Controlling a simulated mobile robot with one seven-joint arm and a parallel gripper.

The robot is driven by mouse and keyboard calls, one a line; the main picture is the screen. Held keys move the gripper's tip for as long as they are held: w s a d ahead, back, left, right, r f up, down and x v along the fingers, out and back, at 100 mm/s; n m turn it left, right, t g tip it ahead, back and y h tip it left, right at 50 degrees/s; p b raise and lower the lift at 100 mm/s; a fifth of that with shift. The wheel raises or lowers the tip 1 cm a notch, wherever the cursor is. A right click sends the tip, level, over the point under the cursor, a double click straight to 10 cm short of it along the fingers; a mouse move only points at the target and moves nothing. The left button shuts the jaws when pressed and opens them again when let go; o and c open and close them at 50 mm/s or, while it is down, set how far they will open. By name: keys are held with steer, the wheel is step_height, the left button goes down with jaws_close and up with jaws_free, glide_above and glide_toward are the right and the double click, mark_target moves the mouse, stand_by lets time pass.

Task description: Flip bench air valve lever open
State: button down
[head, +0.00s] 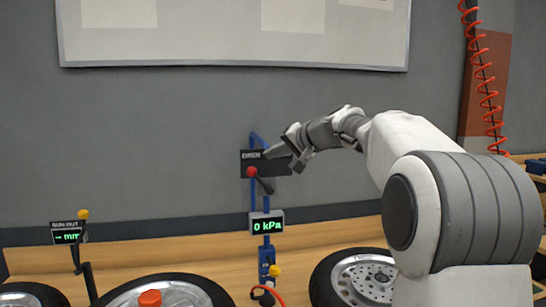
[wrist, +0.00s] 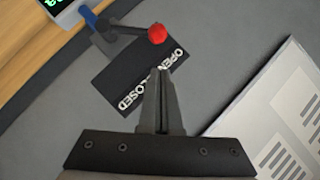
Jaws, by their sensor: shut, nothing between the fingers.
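The bench air valve's black plate (head: 276,168) is on a blue upright and carries the word OPEN at its left. In the wrist view the plate (wrist: 112,72) shows OPEN and part of CLOSED. The lever's red knob (head: 252,172) is below OPEN in the head view, its black rod slanting down to the right. The wrist view also shows the red knob (wrist: 157,33), beyond my fingertips with a visible gap. My gripper (wrist: 160,72) is shut and empty. In the head view my gripper (head: 268,154) is in front of the plate and hides its right lettering.
A display (head: 267,225) below the valve reads 0 kPa. Wheels stand along the wooden bench, including one at right (head: 362,280). A gauge with a yellow knob (head: 82,214) is at left. A white board (head: 235,45) hangs above; a red coiled hose (head: 487,90) hangs at right.

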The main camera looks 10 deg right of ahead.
steer(key=b+v, duration=0.2)
steer(key=v, duration=0.8)
steer(key=shift+r, duration=0.15)
steer(key=shift+a, duration=0.1)
